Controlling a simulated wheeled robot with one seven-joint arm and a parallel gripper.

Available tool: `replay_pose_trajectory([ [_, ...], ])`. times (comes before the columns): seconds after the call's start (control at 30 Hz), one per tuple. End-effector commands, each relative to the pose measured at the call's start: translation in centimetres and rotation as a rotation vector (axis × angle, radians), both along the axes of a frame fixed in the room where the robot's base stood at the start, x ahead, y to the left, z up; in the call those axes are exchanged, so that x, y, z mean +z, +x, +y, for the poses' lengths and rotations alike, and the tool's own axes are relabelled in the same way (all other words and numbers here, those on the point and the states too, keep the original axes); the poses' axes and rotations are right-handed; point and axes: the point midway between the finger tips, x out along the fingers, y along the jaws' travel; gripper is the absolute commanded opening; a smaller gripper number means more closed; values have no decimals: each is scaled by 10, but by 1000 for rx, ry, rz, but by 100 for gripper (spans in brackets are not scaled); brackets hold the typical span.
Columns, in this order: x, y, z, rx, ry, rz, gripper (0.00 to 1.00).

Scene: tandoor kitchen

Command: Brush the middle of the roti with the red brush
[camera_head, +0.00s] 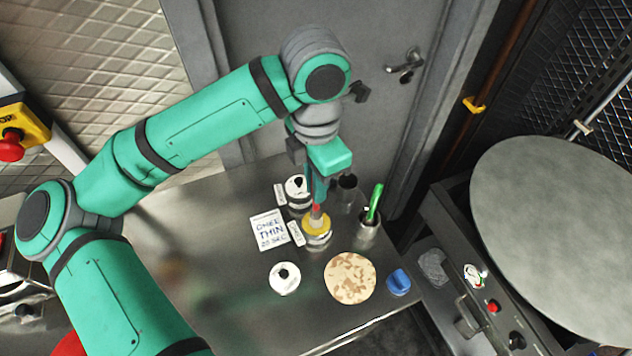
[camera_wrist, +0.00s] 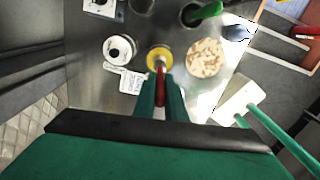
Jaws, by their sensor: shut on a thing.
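The roti (camera_head: 350,278) is a round, pale, brown-mottled disc lying flat near the right end of the steel table; it also shows in the wrist view (camera_wrist: 205,57). My gripper (camera_head: 317,198) is shut on the red brush (camera_head: 317,212), whose red handle also shows in the wrist view (camera_wrist: 160,73). The brush points down over a yellow-rimmed pot (camera_head: 317,239), to the upper left of the roti. Its bristle end is hidden, so I cannot tell how deep it sits in the pot. A green-handled brush (camera_head: 375,200) stands in a metal cup (camera_head: 367,236).
A card (camera_head: 269,230) reading "GHEE THIN 20 SEC" lies left of the pot. White-lidded jars stand behind (camera_head: 297,188) and in front (camera_head: 284,278). A dark cup (camera_head: 346,190) stands behind. A blue object (camera_head: 398,282) is right of the roti. The table's left is clear.

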Motion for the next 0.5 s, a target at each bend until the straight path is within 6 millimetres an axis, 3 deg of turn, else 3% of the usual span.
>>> replay_pose_trajectory([
  [0.5,-6,0,0,0,0,0,0],
])
